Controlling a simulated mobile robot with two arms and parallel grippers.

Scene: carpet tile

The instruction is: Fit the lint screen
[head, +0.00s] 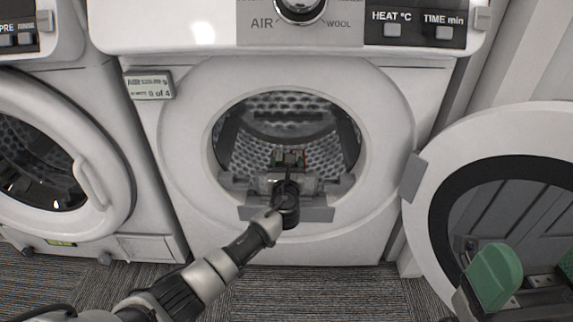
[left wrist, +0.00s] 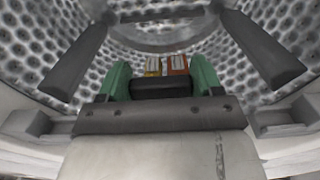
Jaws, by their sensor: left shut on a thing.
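My left gripper (head: 290,158) reaches through the round mouth of the open dryer (head: 387,150), above its lower rim. In the left wrist view its green fingers (left wrist: 160,78) are shut on a dark block, which I take to be part of the lint screen (left wrist: 160,88). Small yellow and orange pieces show just beyond the block. The rest of the held thing is hidden, and I cannot tell whether it touches the dryer. A grey strip (head: 318,214) crosses the lower rim. My right gripper (head: 532,280) is open and empty at the lower right, partly cut off by the picture's edge.
The perforated metal drum (left wrist: 285,25) lies behind the left gripper. The dryer's round door (head: 540,125) stands open at the right, close to my right gripper. A second machine with a shut door (head: 100,190) stands at the left. Grey carpet (head: 330,290) covers the floor in front.

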